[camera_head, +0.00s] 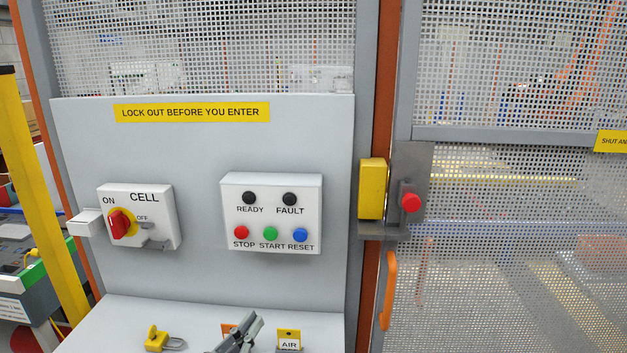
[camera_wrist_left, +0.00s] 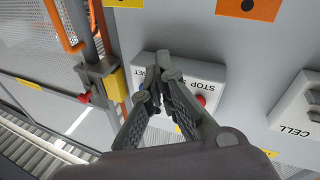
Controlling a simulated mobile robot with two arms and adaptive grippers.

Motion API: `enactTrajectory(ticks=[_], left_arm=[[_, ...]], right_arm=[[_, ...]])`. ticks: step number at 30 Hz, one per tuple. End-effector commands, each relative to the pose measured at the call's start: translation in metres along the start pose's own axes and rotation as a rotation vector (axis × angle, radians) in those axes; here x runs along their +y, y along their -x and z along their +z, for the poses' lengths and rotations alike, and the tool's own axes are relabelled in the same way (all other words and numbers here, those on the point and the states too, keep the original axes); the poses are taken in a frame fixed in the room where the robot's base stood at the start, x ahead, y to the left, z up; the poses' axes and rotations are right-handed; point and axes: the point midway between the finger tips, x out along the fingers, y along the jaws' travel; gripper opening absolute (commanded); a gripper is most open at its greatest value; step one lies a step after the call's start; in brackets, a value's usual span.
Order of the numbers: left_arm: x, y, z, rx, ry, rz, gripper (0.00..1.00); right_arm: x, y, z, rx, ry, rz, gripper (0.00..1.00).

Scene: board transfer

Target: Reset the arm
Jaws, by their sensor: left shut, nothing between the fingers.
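A white button box (camera_head: 272,181) sits on the grey panel. It has dark READY and FAULT lamps above a red STOP button (camera_head: 241,232), a green START button (camera_head: 270,233) and a blue RESET button (camera_head: 300,235). My left gripper (camera_head: 254,322) is shut and empty, low in the head view, below the box. In the left wrist view its closed fingers (camera_wrist_left: 162,68) overlap the button box (camera_wrist_left: 205,72). My right gripper is not in view.
A CELL switch (camera_head: 121,223) with a red handle is left of the box. A yellow padlock (camera_head: 157,341) and an AIR tag (camera_head: 289,344) are at the lower ledge. A yellow gate lock (camera_head: 372,188), orange handle (camera_head: 388,291) and mesh fence (camera_head: 510,70) stand right.

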Motion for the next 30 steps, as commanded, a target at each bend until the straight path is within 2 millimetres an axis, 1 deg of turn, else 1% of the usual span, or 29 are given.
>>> enactTrajectory(ticks=[1,2,3,5,6,8,9,12,15,20,21,25,30], left_arm=[[0.002,0.015,0.025,-0.112,-0.012,-0.029,0.0],[0.002,0.025,0.04,-0.182,-0.025,-0.048,0.0],[0.002,0.04,0.059,-0.277,-0.038,-0.073,0.0],[0.001,0.065,0.086,-0.42,-0.059,-0.111,0.0],[0.0,0.085,0.102,-0.514,-0.069,-0.137,0.0],[-0.003,0.114,0.121,-0.643,-0.085,-0.173,0.0],[-0.003,0.132,0.131,-0.718,-0.09,-0.194,0.0],[-0.005,0.173,0.149,-0.877,-0.102,-0.238,0.0],[-0.005,0.209,0.16,-1.008,-0.103,-0.275,0.0],[-0.003,0.262,0.168,-1.186,-0.1,-0.324,0.0],[-0.003,0.274,0.169,-1.228,-0.098,-0.337,0.0],[0.001,0.315,0.169,-1.359,-0.088,-0.373,0.0],[-0.011,0.308,0.212,-1.375,-0.086,-0.369,0.0]], right_arm=[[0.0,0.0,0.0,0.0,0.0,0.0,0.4],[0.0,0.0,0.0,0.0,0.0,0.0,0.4],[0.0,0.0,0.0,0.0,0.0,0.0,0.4],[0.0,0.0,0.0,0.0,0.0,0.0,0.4],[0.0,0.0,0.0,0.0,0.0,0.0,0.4],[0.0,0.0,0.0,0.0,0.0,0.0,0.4],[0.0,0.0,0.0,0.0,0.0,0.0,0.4],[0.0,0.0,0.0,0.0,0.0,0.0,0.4],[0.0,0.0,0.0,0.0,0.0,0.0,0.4],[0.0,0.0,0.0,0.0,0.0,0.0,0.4],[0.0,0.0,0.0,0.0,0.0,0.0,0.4],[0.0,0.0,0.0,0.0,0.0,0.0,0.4],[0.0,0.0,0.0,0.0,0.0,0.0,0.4]])
